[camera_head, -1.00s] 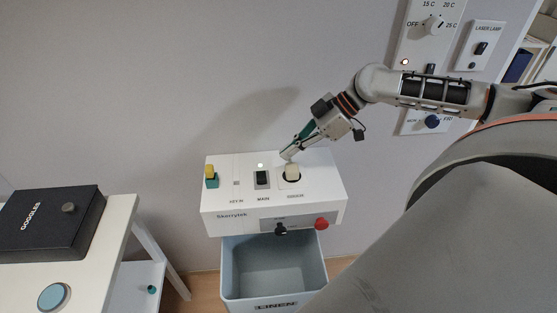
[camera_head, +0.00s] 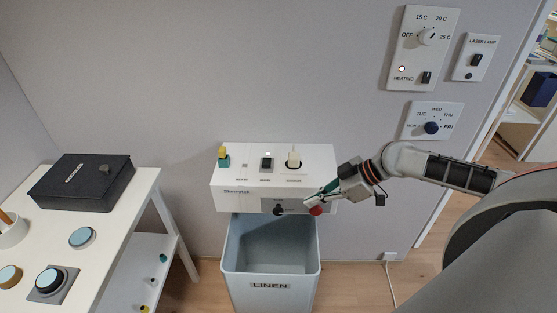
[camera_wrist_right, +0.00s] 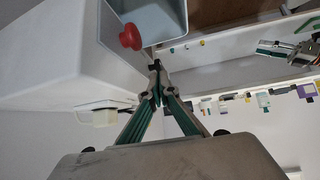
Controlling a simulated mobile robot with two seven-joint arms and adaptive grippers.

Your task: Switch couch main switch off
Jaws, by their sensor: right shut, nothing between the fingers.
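The white couch control box (camera_head: 225,192) stands against the wall in the head view. The black MAIN switch (camera_head: 266,164) is on its top, with a small lit lamp (camera_head: 268,154) behind it. My right gripper (camera_head: 308,202) is shut and empty at the box's front right, by the red knob (camera_head: 316,211). It partly covers that panel. In the right wrist view the shut fingertips (camera_wrist_right: 156,68) are close to the red knob (camera_wrist_right: 131,37); I cannot tell if they touch. What looks like my left gripper (camera_wrist_right: 285,48) shows small in the wrist view, its opening unclear.
A cream plug (camera_head: 294,158) and a yellow-green key piece (camera_head: 223,157) flank the switch. A black knob (camera_head: 279,209) is on the front. The linen bin (camera_head: 270,278) stands below; a white table (camera_head: 130,222) is left. Wall panels (camera_head: 424,50) are right.

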